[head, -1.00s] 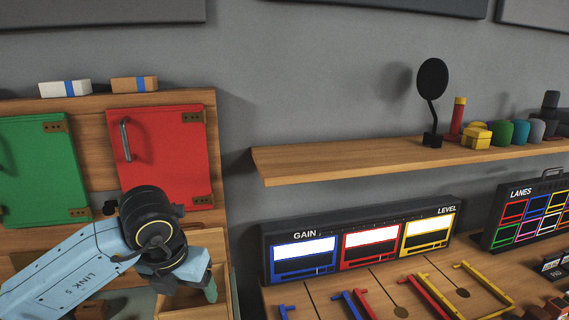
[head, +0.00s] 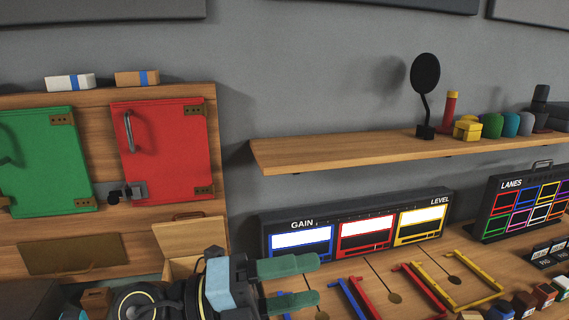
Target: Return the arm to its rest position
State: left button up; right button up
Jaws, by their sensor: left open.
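My left gripper (head: 290,282) is at the bottom of the head view, its two green fingers pointing right and spread apart with nothing between them. It is in front of the open wooden box (head: 188,238) and the left end of the level panel's worktop. My left arm's dark wrist shows along the bottom edge. The red door (head: 165,155) is closed on the wooden cabinet, with a grey latch (head: 127,192) at its lower left. The green door (head: 42,160) also looks closed. My right gripper is not in view.
The gain and level panel (head: 355,228) stands behind colored sliders (head: 410,285) on the worktop. A wooden shelf (head: 380,150) above holds a round black mirror-like object (head: 425,75) and several colored items. The lanes panel (head: 520,205) is at right. Small blocks sit at lower right.

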pick_arm(q)
jog(key=w+a+r+n+t+y, duration=0.1)
jog(key=w+a+n+t+y, duration=0.3)
jog(key=n+t, duration=0.55)
jog(key=w+a+r+n+t+y, duration=0.1)
jog(key=a+r+n+t+y, duration=0.1)
jog(key=a+n+t, duration=0.7)
jog(key=a+f+n+g+y, duration=0.2)
jog(key=a+f+n+y, duration=0.3)
jog(key=f+n+y, duration=0.25)
jog(key=a+f+n+g+y, duration=0.3)
jog(key=a+f+n+y, duration=0.1)
jog(key=f+n+y, duration=0.35)
jog(key=s+a+f+n+g+h, duration=0.2)
jog(key=s+f+g, duration=1.1)
jog(key=s+f, duration=0.7)
notch_tip(320, 180, down, 22)
jog(key=s, duration=0.2)
jog(key=s+a+f+g, duration=0.2)
jog(key=s+f, duration=1.4)
jog(key=s, duration=0.1)
jog(key=shift+a, duration=0.25)
